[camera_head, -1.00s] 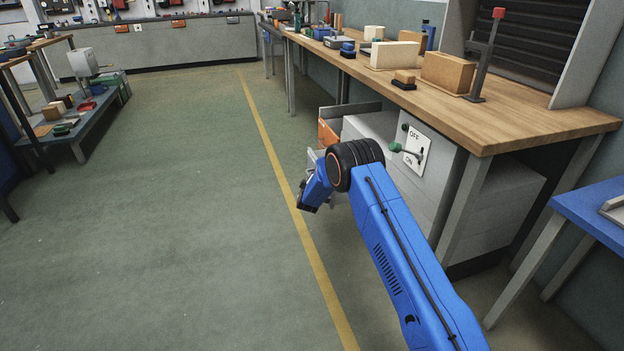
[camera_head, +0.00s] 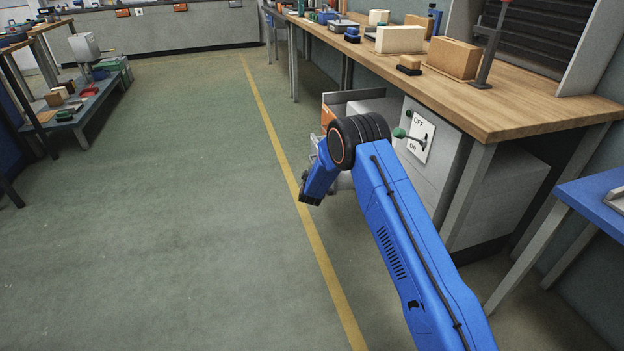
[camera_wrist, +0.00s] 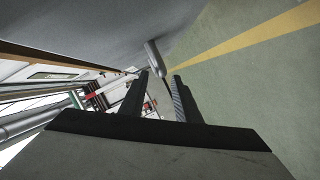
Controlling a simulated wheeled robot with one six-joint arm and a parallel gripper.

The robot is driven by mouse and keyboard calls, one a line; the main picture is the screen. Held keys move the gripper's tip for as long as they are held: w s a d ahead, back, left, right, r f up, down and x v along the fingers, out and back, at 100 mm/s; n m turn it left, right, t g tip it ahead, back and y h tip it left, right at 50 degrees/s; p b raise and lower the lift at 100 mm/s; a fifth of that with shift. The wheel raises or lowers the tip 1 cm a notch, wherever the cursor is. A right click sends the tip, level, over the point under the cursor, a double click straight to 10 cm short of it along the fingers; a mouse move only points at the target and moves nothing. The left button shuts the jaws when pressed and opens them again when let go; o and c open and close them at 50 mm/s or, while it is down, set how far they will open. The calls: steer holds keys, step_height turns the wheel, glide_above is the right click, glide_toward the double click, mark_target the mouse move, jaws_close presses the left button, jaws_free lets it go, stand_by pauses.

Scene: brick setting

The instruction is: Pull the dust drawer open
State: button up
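A light grey cabinet (camera_head: 390,110) with an OFF/ON switch plate (camera_head: 420,137) stands under the wooden bench. My arm hides much of its lower front, so I cannot make out the dust drawer's outline in the head view. In the wrist view, a light grey bar-like handle (camera_wrist: 154,57) stands out from a plain grey face (camera_wrist: 110,28). My gripper (camera_wrist: 162,78) has its two dark fingers apart, with the handle just beyond the tips, near the left one. I cannot tell whether they touch. In the head view the fingertips are mostly hidden behind my wrist.
The wooden bench (camera_head: 520,105) overhangs the cabinet, with blocks and a red-topped lever post (camera_head: 489,50) on it. A blue table (camera_head: 595,205) stands at right. The green floor (camera_head: 190,200) to the left is clear up to a low shelf (camera_head: 88,100).

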steer(key=v, duration=1.2)
steer(key=s+d+r+m+g+y, duration=0.1)
steer(key=s+d+r, duration=0.25)
steer(key=r, duration=0.45)
steer(key=s+d+r+m+g, duration=0.1)
steer(key=s+d+r+g, duration=0.2)
steer(key=r, duration=0.5)
steer(key=s+d+r+m+y, duration=0.1)
steer(key=s+d+r+m, duration=0.1)
steer(key=s+d+r, duration=0.35)
steer(key=s+d+r+m+g, duration=0.1)
steer(key=s+d+r, duration=0.3)
steer(key=s+r, duration=0.3)
steer(key=s+d+r+m+g, duration=0.1)
steer(key=s+d+r, duration=0.25)
steer(key=s, duration=0.65)
steer(key=s+d+m+g, duration=0.1)
steer(key=s+d+m, duration=0.1)
steer(key=s, duration=1)
steer(key=s+d+m+g+h, duration=0.1)
steer(key=s+d, duration=0.4)
steer(key=s, duration=0.7)
steer(key=s+d+m+g+h, duration=0.1)
steer(key=s+d, duration=0.3)
steer(key=s, duration=0.8)
steer(key=shift+f+m+g, duration=0.2)
steer(key=shift+m+g, duration=0.6)
steer(key=shift+g, duration=0.1)
